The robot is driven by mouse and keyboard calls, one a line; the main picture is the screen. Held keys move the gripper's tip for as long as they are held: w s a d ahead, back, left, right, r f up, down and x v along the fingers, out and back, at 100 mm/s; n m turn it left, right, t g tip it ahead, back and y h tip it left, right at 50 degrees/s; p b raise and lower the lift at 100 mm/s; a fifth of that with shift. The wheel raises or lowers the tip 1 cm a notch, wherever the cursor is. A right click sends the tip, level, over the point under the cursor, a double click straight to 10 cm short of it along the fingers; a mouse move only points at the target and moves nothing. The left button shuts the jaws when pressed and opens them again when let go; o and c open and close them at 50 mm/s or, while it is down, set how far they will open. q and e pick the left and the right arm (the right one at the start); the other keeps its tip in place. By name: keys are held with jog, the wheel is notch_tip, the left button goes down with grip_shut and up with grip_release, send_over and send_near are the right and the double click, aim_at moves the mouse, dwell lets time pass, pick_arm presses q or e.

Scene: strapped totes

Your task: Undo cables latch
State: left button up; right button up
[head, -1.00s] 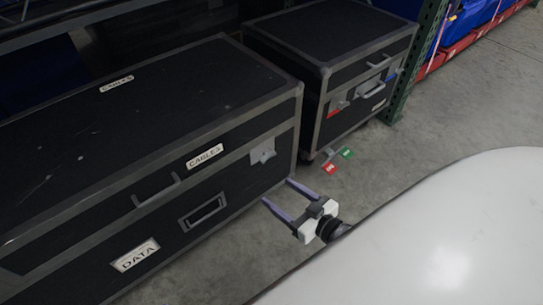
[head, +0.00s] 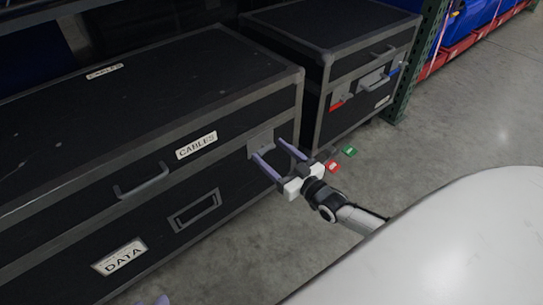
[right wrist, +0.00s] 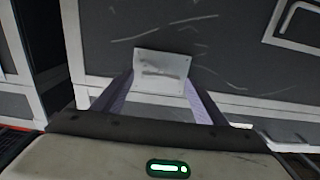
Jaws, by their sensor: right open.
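The large black case labelled CABLES (head: 197,145) has a grey latch plate (head: 262,139) on its front, near the right corner. My right gripper (head: 266,148) is open, its two purple fingers pointing at the latch, one on each side of it. In the right wrist view the latch plate (right wrist: 162,75) is a pale rectangle with a slot, lying between the spread fingers (right wrist: 160,88). I cannot tell if the fingers touch it.
The case has a handle (head: 144,186) and a DATA label (head: 120,257). A second black case (head: 345,60) with red and blue latches stands behind, beside a green rack post (head: 417,60). Floor at right is clear.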

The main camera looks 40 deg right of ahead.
jog(key=shift+w, duration=0.3)
jog(key=c, duration=1.1)
jog(key=shift+o, duration=0.2)
